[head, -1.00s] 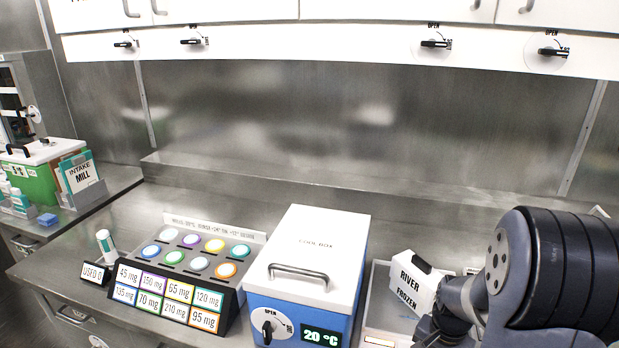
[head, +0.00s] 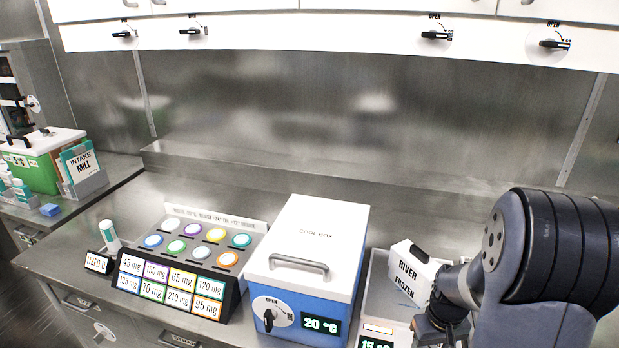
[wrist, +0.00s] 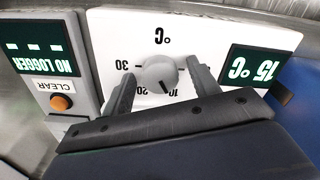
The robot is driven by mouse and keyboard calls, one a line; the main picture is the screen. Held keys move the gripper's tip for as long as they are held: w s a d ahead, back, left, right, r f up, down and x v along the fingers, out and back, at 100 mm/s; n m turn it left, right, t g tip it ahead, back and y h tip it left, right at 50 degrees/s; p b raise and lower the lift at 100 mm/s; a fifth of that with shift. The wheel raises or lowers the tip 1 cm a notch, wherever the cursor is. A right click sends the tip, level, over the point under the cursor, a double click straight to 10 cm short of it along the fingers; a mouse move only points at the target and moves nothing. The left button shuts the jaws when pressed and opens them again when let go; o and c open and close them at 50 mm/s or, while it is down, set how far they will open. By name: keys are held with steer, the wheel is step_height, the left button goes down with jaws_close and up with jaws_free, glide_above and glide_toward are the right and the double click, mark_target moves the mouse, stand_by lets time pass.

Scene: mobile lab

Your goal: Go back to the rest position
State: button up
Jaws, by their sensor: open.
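My gripper shows in the wrist view (wrist: 163,78) with its two dark fingers apart. A round grey dial knob (wrist: 160,73) on a white panel (wrist: 122,38) appears between the fingertips; whether they touch it I cannot tell. The panel has temperature marks and a dark display reading 15 °C (wrist: 254,70), upside down here. In the head view my gripper (head: 440,328) is at the lower right, in front of the white unit with the 15 °C display (head: 376,343). Its fingertips are hard to make out and the knob is not visible there.
A blue and white cool box (head: 305,250) reading 20 °C stands left of the gripper. A white box labelled RIVER FROZEN (head: 408,275) is close behind it. A rack of colored caps (head: 190,262) stands farther left. In the wrist view, a CLEAR button (wrist: 60,103) sits beside the dial.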

steer(key=n, duration=0.2)
steer(key=shift+n, duration=0.3)
step_height(320, 180, up, 11)
steer(key=shift+f, duration=0.1)
stand_by(0.3)
